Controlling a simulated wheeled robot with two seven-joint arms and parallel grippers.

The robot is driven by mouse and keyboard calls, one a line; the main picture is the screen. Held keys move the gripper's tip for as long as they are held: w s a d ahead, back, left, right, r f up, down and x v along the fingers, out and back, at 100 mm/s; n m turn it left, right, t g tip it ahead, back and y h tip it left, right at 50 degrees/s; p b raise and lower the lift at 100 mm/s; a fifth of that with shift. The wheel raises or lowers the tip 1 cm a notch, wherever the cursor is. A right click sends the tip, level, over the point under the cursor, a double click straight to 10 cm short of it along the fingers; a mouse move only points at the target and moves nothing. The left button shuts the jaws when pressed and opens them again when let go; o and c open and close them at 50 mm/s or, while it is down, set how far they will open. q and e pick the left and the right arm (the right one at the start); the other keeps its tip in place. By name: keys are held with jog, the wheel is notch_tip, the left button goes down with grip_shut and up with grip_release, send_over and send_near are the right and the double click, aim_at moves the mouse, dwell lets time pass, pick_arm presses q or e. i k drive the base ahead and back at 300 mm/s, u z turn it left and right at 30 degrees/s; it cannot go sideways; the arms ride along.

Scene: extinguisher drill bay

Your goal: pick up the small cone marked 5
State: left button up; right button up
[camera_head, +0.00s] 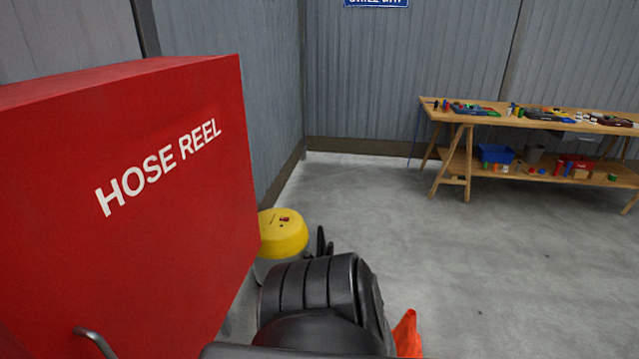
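An orange piece (408,335), which looks like part of a cone, shows at the bottom edge, just right of my black arm. The arm and the frame edge hide most of it, and no number can be read on it. My arm, which seems to be the left one, fills the bottom middle. Small dark tips (322,243) just beyond it may be my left gripper. The arm hides the rest, so its opening and anything in it cannot be seen. My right gripper is not in view.
A large red hose reel cabinet (130,200) fills the left side. A yellow-topped drum (282,235) stands beside it, close to my arm. A wooden workbench (455,181) with tools and bins stands at the back right. The concrete floor (480,260) between is mostly clear.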

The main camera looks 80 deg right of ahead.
aim_at(407, 342)
jog(key=k, duration=2.2)
jog(key=z, duration=1.05)
